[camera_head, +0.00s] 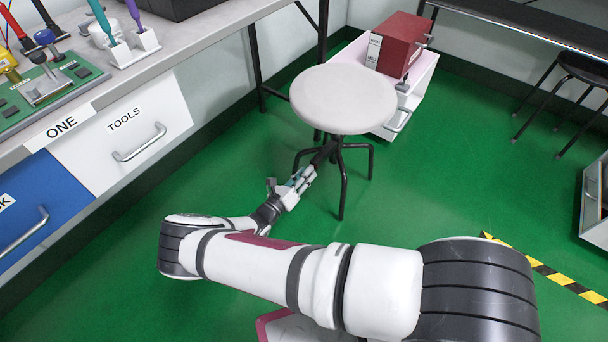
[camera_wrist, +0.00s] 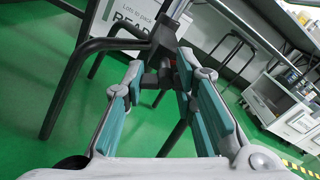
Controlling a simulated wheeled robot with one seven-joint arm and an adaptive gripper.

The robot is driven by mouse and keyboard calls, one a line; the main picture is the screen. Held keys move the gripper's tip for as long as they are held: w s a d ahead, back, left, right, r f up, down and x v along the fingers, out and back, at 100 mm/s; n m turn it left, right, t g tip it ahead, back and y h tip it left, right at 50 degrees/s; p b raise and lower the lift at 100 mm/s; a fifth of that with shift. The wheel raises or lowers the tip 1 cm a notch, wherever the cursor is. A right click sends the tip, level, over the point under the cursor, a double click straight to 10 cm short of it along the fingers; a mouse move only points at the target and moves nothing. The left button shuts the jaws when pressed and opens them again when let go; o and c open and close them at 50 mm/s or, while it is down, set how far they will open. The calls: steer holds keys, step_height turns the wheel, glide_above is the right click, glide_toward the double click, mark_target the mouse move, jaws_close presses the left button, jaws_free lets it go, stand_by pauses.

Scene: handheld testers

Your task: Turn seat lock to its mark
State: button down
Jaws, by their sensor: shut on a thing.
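The stool (camera_head: 343,98) has a round pale seat on a dark frame with splayed legs. My gripper (camera_head: 304,178) reaches in low under the seat from the left, beside the central column. In the wrist view, my gripper (camera_wrist: 160,78) has its teal-padded fingers on either side of a small dark part at the column, which I take to be the seat lock (camera_wrist: 155,77). The fingers are shut on it. In the head view the lock is hidden by the gripper and the frame. I cannot make out its mark.
A bench with a white TOOLS drawer (camera_head: 124,128) runs along the left. A red box (camera_head: 398,45) sits on a white cabinet (camera_head: 416,100) behind the stool. A dark stool (camera_head: 582,68) stands at the right. Green floor (camera_head: 440,185) is open right of the stool.

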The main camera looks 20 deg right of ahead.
steer(key=m, duration=0.4)
steer(key=shift+s+d+r, duration=0.2)
steer(key=shift+s+d, duration=0.1)
steer(key=shift+d, duration=0.1)
steer(key=shift+f+m, duration=0.1)
steer(key=shift+m, duration=0.8)
steer(key=shift+s+f, duration=0.1)
steer(key=shift+s, duration=0.05)
steer(key=c, duration=1.1)
jaws_free()
steer(key=shift+a, duration=0.1)
steer(key=shift+a, duration=0.1)
steer(key=v, duration=1.1)
steer(key=shift+s+a, duration=0.15)
steer(key=shift+a, duration=0.15)
